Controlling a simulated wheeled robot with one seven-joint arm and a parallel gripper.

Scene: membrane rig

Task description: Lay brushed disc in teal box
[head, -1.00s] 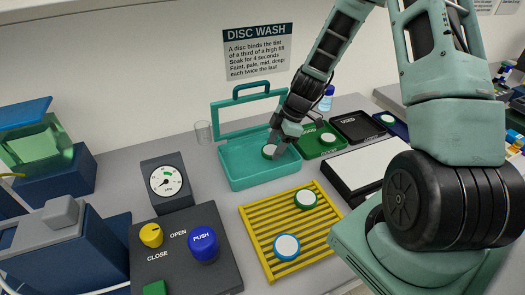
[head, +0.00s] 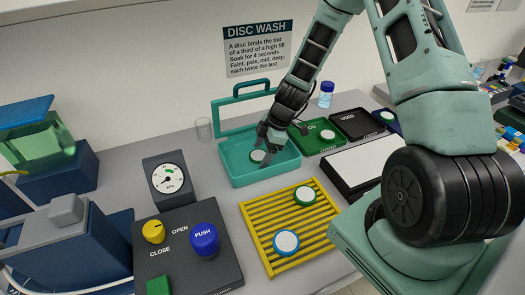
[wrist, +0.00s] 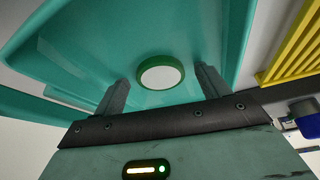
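The teal box (head: 232,177) stands open on the bench, its lid raised at the back. A green-rimmed disc with a white face (head: 258,156) lies inside it and looks flat on the floor. In the wrist view the disc (wrist: 161,74) sits between and beyond my fingertips, with a gap on each side. My gripper (head: 265,146) is open, reaching down into the box just above the disc. Whether the disc's face is brushed cannot be told.
A yellow rack (head: 250,222) in front holds a green-rimmed disc (head: 304,195) and a blue-rimmed disc (head: 286,242). A green tray (head: 316,147) and a black "USED" tray (head: 357,124) stand to the right. A control panel with knobs (head: 190,265) and a gauge (head: 167,180) are front left.

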